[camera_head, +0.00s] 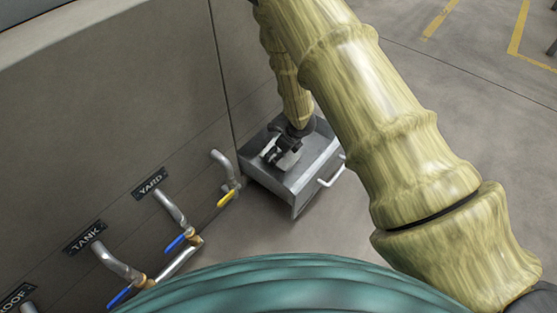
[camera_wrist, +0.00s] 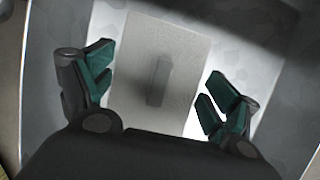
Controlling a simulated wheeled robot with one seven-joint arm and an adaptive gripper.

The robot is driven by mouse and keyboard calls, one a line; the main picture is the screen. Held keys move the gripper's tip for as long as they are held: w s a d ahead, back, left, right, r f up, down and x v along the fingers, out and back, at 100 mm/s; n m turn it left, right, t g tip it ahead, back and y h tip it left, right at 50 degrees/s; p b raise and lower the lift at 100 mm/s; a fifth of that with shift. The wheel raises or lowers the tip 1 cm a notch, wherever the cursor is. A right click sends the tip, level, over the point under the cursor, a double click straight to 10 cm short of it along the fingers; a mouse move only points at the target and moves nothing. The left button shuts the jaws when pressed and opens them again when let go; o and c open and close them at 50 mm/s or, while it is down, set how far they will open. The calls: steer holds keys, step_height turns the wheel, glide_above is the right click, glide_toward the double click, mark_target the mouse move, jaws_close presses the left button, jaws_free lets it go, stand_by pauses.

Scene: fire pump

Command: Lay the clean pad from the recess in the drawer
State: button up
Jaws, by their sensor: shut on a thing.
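The clean pad (camera_wrist: 188,62) is a pale grey rectangular piece with a small darker bar in its middle. It fills most of the space between the teal-tipped fingers of my gripper (camera_wrist: 158,95), which are shut on it. In the head view the pad (camera_head: 288,160) shows as a whitish patch under my gripper (camera_head: 280,152), inside the open metal drawer (camera_head: 312,178). I cannot tell whether the pad touches the drawer floor. The drawer floor also shows in the wrist view (camera_wrist: 285,85), around the pad. The recess cannot be made out.
The drawer's front has a white bar handle (camera_head: 332,172). Left of it, on the grey cabinet wall, are pipes with a yellow lever (camera_head: 227,198) and blue levers (camera_head: 175,243), below YARD (camera_head: 150,182) and TANK (camera_head: 84,238) signs.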

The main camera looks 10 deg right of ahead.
steer(key=shift+f+b, duration=0.9)
steer(key=shift+f, duration=1.25)
steer(key=shift+f, duration=0.1)
steer(key=o, duration=0.7)
steer(key=p+v, duration=0.5)
steer(key=v, duration=0.7)
steer(key=shift+a, duration=0.1)
